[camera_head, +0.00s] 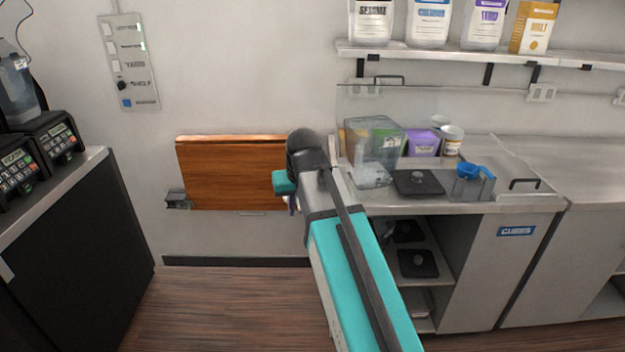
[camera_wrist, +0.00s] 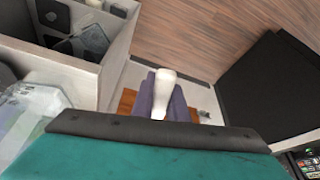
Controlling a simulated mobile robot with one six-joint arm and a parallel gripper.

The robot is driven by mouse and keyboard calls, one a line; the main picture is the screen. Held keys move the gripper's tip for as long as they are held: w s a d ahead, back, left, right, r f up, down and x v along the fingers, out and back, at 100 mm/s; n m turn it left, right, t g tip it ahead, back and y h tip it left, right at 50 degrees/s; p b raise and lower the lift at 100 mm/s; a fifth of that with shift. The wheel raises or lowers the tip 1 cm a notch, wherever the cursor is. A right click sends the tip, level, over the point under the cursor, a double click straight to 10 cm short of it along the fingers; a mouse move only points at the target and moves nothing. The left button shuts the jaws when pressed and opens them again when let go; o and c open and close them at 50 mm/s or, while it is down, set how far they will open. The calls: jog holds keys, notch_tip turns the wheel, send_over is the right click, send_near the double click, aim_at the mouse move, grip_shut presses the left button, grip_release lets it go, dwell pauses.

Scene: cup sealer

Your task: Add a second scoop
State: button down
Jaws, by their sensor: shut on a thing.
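My gripper (camera_wrist: 162,100) is shut on a pale white thing (camera_wrist: 163,84) with a rounded end, held between two grey-purple fingers in the wrist view. Its full shape is hidden, so I cannot tell whether it is a scoop. In the head view my arm covers most of the gripper, which is in front of the wooden wall panel, left of the counter. A blue scoop-like piece (camera_head: 468,170) sits at a small clear holder on the counter. A clear tub (camera_head: 373,150) stands open on the counter, right of my arm, with a black lid (camera_head: 418,183) beside it.
A clear screen stands along the counter. Labelled bags (camera_head: 428,22) line the shelf above. The wooden panel (camera_head: 228,173) is on the wall. A dark cabinet (camera_head: 75,235) is at left; the floor between is clear.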

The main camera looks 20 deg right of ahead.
jog(key=s, duration=0.1)
jog(key=s+d, duration=0.1)
jog(key=s, duration=0.1)
jog(key=shift+s, duration=0.25)
jog(key=shift+a, duration=0.1)
dwell(0.4)
